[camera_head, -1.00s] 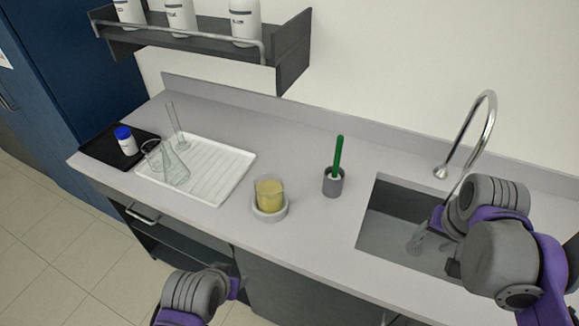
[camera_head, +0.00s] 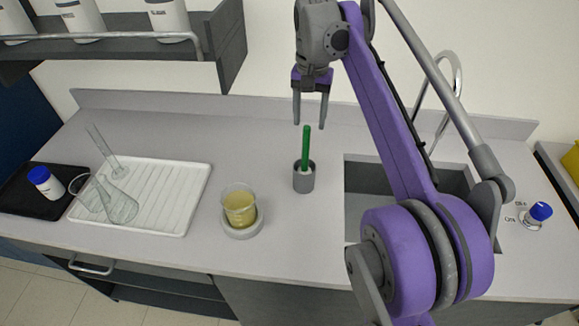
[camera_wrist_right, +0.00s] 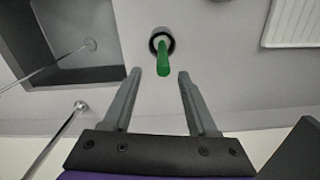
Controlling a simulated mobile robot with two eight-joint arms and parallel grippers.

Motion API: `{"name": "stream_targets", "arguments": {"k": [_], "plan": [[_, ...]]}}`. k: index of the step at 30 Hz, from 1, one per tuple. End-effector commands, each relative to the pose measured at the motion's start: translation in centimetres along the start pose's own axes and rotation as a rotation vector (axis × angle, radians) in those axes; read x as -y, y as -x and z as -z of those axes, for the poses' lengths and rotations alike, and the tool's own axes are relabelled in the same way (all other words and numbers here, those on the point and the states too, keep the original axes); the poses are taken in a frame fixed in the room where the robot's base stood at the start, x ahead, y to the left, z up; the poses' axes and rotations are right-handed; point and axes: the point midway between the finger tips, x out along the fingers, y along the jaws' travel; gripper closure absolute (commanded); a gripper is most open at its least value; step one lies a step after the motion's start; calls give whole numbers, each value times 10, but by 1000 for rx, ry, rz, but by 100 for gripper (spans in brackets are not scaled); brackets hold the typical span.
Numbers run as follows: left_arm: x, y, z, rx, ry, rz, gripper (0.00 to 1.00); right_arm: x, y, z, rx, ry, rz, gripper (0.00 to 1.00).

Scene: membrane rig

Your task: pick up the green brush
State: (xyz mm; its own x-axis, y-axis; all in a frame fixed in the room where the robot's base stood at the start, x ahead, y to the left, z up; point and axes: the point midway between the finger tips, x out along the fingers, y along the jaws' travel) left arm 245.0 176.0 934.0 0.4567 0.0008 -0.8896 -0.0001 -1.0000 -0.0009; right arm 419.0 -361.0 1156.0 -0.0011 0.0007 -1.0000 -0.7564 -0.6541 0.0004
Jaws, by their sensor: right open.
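The green brush (camera_head: 306,144) stands upright in a small grey cup (camera_head: 303,179) on the counter, left of the sink. Its lower end is hidden inside the cup. My right gripper (camera_head: 310,122) is open and empty, pointing down just above and behind the brush's top in the head view. In the right wrist view the green brush (camera_wrist_right: 162,58) and its grey cup (camera_wrist_right: 155,37) lie beyond the open fingertips (camera_wrist_right: 159,73), about midway between them. The brush is not between the fingers. My left gripper is not in view.
A beaker of yellow liquid (camera_head: 239,206) stands on a round base left of the cup. A white drying tray (camera_head: 180,205) with glassware is further left. The sink (camera_head: 362,205) and faucet (camera_head: 457,75) are right. A shelf (camera_head: 228,45) with bottles hangs upper left.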

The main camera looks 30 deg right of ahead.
Motion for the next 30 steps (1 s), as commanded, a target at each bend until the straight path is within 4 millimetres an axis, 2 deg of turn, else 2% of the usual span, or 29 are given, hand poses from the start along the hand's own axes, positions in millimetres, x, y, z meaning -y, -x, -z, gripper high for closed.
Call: {"name": "stream_targets", "arguments": {"k": [9,17,24,30], "plan": [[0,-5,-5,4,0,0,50,1,-44,0,0,2,0,42],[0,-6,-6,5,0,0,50,2,-65,-2,0,3,1,42],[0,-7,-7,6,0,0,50,5,-100,-3,-1,3,1,42],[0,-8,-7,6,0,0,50,5,-108,-3,-1,3,1,42]]}}
